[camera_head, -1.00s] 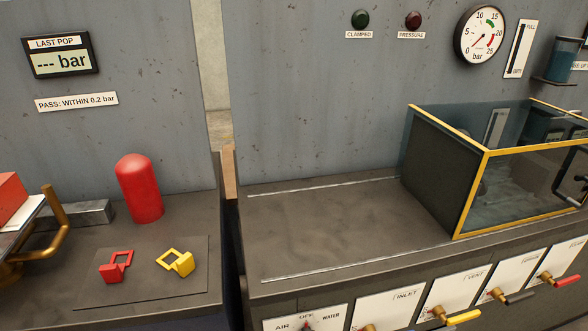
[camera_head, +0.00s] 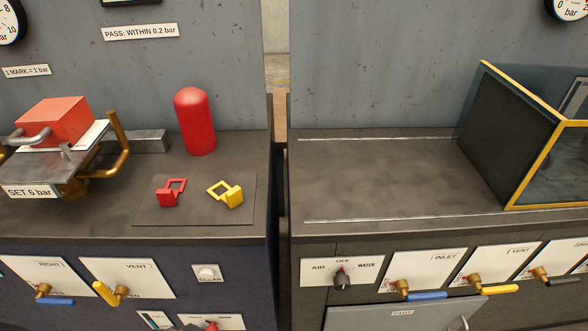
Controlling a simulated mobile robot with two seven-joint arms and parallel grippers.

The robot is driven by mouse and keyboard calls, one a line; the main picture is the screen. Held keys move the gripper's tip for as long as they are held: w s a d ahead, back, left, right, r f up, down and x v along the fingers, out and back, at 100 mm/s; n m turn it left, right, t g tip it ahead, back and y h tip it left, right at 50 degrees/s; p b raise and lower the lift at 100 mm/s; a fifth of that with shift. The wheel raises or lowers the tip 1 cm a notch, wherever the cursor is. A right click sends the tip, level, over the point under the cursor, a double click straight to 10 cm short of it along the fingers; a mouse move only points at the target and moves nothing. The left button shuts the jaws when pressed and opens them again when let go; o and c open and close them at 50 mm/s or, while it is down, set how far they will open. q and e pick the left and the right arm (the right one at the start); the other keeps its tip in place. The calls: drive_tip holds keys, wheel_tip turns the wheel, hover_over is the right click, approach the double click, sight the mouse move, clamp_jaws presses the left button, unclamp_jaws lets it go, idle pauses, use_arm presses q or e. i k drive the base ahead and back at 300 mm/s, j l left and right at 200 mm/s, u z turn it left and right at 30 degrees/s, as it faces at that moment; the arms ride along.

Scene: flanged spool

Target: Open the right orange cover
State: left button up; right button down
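An orange-red box-shaped cover (camera_head: 55,120) sits at the left of the head view, on a metal fixture (camera_head: 45,172) labelled "SET 6 bar". A grey curved handle (camera_head: 30,138) is at its front left. The cover looks closed, with its top and front faces showing. A brass-coloured curved bar (camera_head: 120,148) stands just right of it. No second orange cover is in view, so I cannot tell whether this is the right one. Neither of my grippers shows.
A red domed cylinder (camera_head: 195,122) stands behind a dark mat (camera_head: 150,212) holding a red tag (camera_head: 171,192) and a yellow tag (camera_head: 227,194). Valve panels line both bench fronts. A yellow-edged guard box (camera_head: 510,140) is at right. The right benchtop (camera_head: 385,178) is clear.

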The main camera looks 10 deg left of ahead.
sight(61, 122)
drive_tip(key=u, duration=1.75)
